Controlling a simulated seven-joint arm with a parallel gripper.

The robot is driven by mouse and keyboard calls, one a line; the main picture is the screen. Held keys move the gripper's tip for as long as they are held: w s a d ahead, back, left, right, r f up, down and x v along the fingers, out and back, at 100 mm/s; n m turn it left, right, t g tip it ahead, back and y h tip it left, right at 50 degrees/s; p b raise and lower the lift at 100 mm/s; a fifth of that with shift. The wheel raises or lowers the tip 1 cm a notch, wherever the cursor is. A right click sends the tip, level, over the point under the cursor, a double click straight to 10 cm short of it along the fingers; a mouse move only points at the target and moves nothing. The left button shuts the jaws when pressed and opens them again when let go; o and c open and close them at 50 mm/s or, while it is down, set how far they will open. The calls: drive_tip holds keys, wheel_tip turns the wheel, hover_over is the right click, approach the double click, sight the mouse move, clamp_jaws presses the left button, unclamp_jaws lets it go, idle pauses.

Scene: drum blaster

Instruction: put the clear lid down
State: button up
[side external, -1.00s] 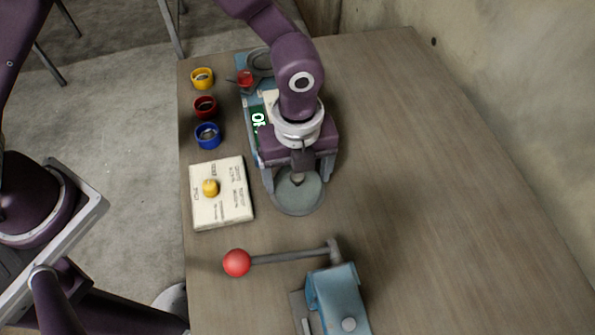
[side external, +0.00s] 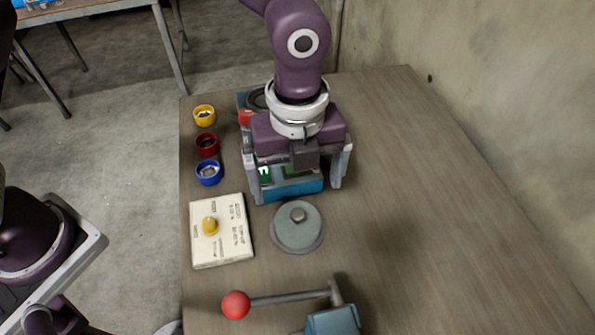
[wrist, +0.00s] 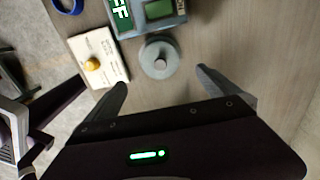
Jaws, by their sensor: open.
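The lid (side external: 297,229) is a round, grey-green, translucent disc with a grey knob on top. It lies flat on the table in front of the blue machine (side external: 293,189). It also shows in the wrist view (wrist: 160,58), just beyond my fingertips. My gripper (side external: 296,190) is open and empty, with its fingers spread wide. In the side view it is above the front of the machine, behind the lid and apart from it. In the wrist view my two fingertips (wrist: 161,78) are on either side of empty space. My gripper hides much of the machine.
A cream card panel (side external: 222,249) with a yellow knob lies left of the lid. Yellow (side external: 204,115), red (side external: 207,145) and blue (side external: 208,172) rings line the left edge. A red-balled lever (side external: 237,305) is in front. The table's right side is clear.

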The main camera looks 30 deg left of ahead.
drive_tip(key=shift+r, duration=1.2)
drive_tip(key=s+a+r+n+t, duration=0.3)
drive_tip(key=s+a+r+n, duration=0.1)
drive_tip(key=a+r+n, duration=1)
drive_tip(key=s+a+f+n+t, duration=0.1)
drive_tip(key=s+a+n+t, duration=0.1)
drive_tip(key=s+a+n, duration=0.7)
drive_tip(key=s+n, duration=0.1)
drive_tip(key=n, duration=0.3)
drive_tip(key=shift+s+a+t, duration=0.3)
drive_tip(key=shift+s+a, duration=0.05)
